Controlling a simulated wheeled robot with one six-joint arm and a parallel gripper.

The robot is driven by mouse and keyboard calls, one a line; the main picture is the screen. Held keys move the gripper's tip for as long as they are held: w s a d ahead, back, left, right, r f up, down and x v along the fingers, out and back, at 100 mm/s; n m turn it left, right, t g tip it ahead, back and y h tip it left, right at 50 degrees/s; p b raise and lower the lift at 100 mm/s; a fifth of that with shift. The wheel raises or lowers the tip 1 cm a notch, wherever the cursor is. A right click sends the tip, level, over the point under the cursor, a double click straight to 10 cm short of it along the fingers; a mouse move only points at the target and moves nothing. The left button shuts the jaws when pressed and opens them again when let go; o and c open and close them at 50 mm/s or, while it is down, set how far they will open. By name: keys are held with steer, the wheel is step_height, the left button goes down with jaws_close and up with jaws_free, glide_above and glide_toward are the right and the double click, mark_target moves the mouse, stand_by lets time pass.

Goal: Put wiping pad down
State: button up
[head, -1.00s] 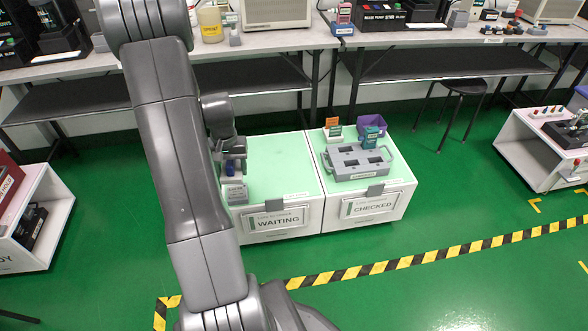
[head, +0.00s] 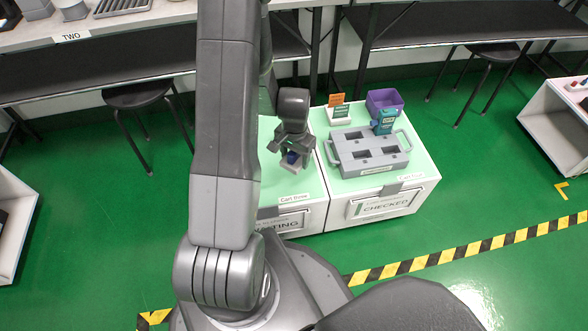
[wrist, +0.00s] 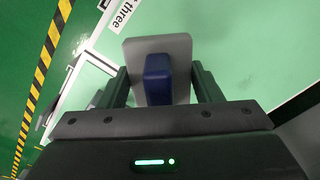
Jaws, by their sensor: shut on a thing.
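The wiping pad is a grey block with a blue grip. It shows in the head view (head: 291,161) and in the wrist view (wrist: 158,76). My gripper (head: 292,154) is shut on the pad over the right part of the green top of the WAITING cart (head: 268,185). In the wrist view my gripper's fingers (wrist: 160,88) stand on either side of the blue grip. Whether the pad touches the cart top I cannot tell. My arm hides the left part of this cart.
The CHECKED cart (head: 425,184) adjoins on the right. It bears a grey tray with handles (head: 338,165), a teal tester (head: 384,122), a purple bin (head: 383,99) and an orange-tagged stand (head: 339,112). Benches with stools (head: 140,96) stand behind. Striped tape (head: 450,256) crosses the floor in front.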

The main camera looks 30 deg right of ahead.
step_height(320, 180, down, 9)
steer(key=b, duration=0.2)
steer(key=shift+b, duration=0.4)
steer(key=shift+f, duration=0.15)
steer(key=o, duration=0.9)
steer(key=shift+o, duration=0.2)
step_height(320, 180, up, 12)
steer(key=p, duration=0.4)
steer(key=shift+r, duration=0.2)
steer(key=b, duration=0.3)
glide_above(295, 179)
steer(key=shift+f, duration=4.25)
